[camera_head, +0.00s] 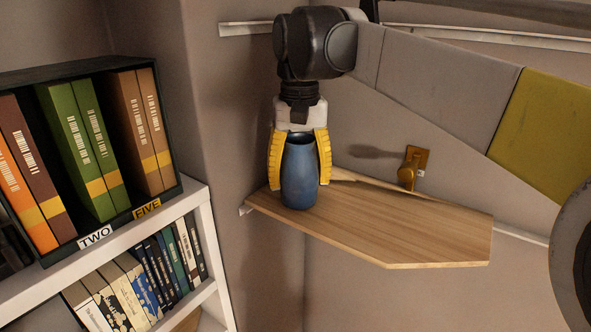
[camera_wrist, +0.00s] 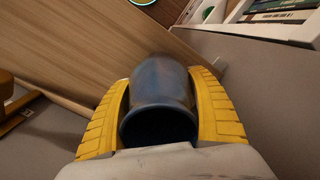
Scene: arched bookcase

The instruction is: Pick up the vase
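The blue vase (camera_head: 300,175) stands upright at the left end of the wooden wall shelf (camera_head: 400,230). Its base appears to be on the board, though a very small gap could not be told. My gripper (camera_head: 300,165) points down over it, with one yellow finger on each side of the vase. In the wrist view the vase (camera_wrist: 158,90) lies between the fingers of my gripper (camera_wrist: 160,85), and both fingers lie close against its sides. They appear shut on it. The open mouth of the vase faces my palm.
A white bookcase (camera_head: 205,225) stands at the left, with a dark box (camera_head: 170,130) of binders and several books below. A brass wall fitting (camera_head: 410,168) is behind the shelf. The right part of the shelf is clear. The wall is close on the left.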

